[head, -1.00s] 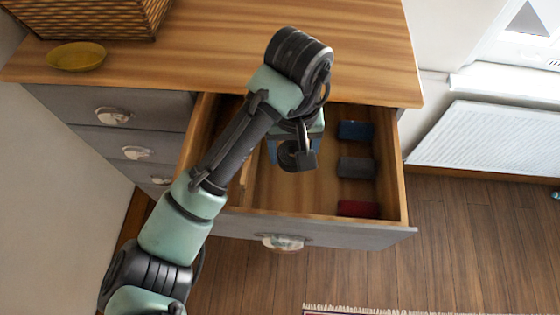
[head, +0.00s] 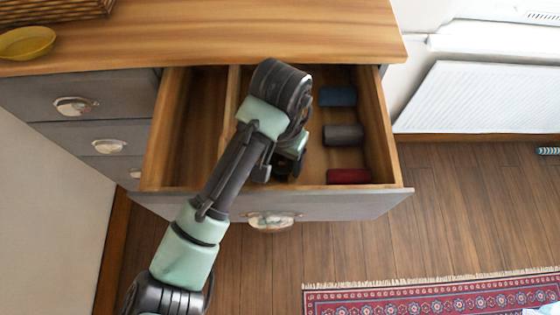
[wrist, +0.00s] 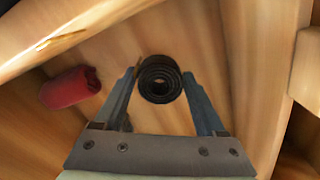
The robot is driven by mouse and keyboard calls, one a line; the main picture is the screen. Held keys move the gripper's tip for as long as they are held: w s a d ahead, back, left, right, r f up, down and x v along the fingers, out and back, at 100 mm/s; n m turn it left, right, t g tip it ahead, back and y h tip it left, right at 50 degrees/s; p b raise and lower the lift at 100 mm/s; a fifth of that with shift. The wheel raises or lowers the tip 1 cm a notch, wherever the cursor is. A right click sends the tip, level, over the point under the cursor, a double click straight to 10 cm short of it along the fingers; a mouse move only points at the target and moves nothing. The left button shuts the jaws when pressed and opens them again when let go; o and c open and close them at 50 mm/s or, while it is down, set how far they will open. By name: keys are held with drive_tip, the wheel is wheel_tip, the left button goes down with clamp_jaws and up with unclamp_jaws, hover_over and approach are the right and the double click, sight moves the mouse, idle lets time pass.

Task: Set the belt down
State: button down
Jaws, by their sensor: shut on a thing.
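The belt (wrist: 160,80) is a dark, tightly rolled coil, seen end-on in the wrist view. My gripper (wrist: 159,75) has one finger on each side of it and is shut on it. In the head view my gripper (head: 286,165) is low in the front of the open drawer (head: 185,130), in its right compartment, left of a red roll (head: 348,176). My arm hides the belt there. The red roll also shows in the wrist view (wrist: 70,87), left of the belt and apart from it. I cannot tell whether the belt touches the drawer floor.
A grey roll (head: 343,134) and a blue roll (head: 337,96) lie behind the red one along the right wall. A wooden divider (head: 231,92) separates the empty left compartment. A yellow dish (head: 27,42) and a wicker basket (head: 50,10) stand on the dresser top.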

drive_tip(key=shift+f, duration=1.2)
drive_tip(key=shift+f, duration=0.1)
unclamp_jaws()
wheel_tip(320, 180, up, 12)
drive_tip(key=p, duration=0.1)
drive_tip(key=w+d+r+t+h, duration=0.2)
drive_tip(key=w+d+r+t, duration=0.25)
drive_tip(key=r, duration=0.35)
drive_tip(key=w+d+r+m+t+h, duration=0.1)
drive_tip(key=w+d+r+t+h, duration=0.15)
drive_tip(key=d+r, duration=0.4)
drive_tip(key=w+d+r+t+h, duration=0.25)
drive_tip(key=w+r+t, duration=0.25)
drive_tip(key=r, duration=0.5)
wheel_tip(320, 180, up, 26)
drive_tip(key=n+t+y, duration=0.6)
drive_tip(key=t+y, duration=0.1)
drive_tip(key=t, duration=0.8)
hover_over(281, 163)
drive_tip(key=shift+s+a+r, duration=0.1)
drive_tip(key=shift+s+a, duration=0.15)
drive_tip(key=shift+s, duration=0.1)
